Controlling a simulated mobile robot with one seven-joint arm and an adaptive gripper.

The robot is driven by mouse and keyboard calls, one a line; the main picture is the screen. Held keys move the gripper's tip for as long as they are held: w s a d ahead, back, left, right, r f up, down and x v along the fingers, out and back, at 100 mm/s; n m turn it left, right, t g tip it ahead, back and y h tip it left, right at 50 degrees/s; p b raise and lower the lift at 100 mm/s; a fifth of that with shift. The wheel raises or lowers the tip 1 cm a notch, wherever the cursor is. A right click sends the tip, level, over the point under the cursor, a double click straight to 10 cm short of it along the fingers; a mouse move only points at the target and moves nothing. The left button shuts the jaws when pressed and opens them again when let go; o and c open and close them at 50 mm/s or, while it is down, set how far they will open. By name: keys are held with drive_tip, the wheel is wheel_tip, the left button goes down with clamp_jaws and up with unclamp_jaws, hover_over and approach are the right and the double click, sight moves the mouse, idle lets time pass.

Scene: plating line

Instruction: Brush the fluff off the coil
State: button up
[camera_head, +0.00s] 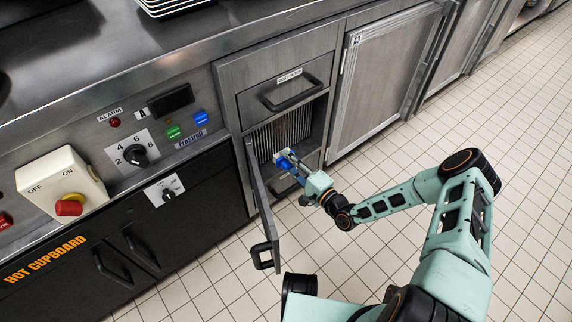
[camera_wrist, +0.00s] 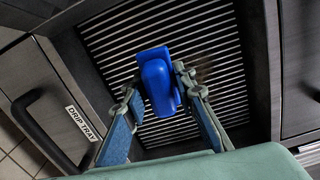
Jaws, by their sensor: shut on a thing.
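The coil (camera_head: 290,132) is a panel of upright metal fins inside an open bay in the grey cabinet; its fins also fill the wrist view (camera_wrist: 215,50). My gripper (camera_head: 288,163) is at the bay's mouth, shut on a blue brush (camera_wrist: 157,82). The brush lies between the two fingertips (camera_wrist: 160,92) in the wrist view, in front of the fins. I cannot tell whether the brush touches them.
The bay's narrow door (camera_head: 260,195) stands open left of my gripper. The control panel (camera_head: 150,130) is at left. Tiled floor (camera_head: 200,275) is clear.

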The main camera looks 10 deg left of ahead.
sight(267, 140)
drive_tip(key=shift+w+d+f+t, duration=0.1)
drive_tip(key=shift+w+f+t, duration=0.1)
drive_tip(key=shift+f, duration=0.2)
drive_tip(key=shift+w+f+t, duration=0.1)
drive_tip(key=shift+f+t, duration=0.1)
drive_tip(key=shift+f, duration=0.15)
drive_tip(key=shift+w, duration=0.1)
drive_tip(key=shift+b+x, duration=1.7)
drive_tip(key=shift+x, duration=1.15)
drive_tip(key=shift+x, duration=1.35)
drive_tip(key=shift+d, duration=0.1)
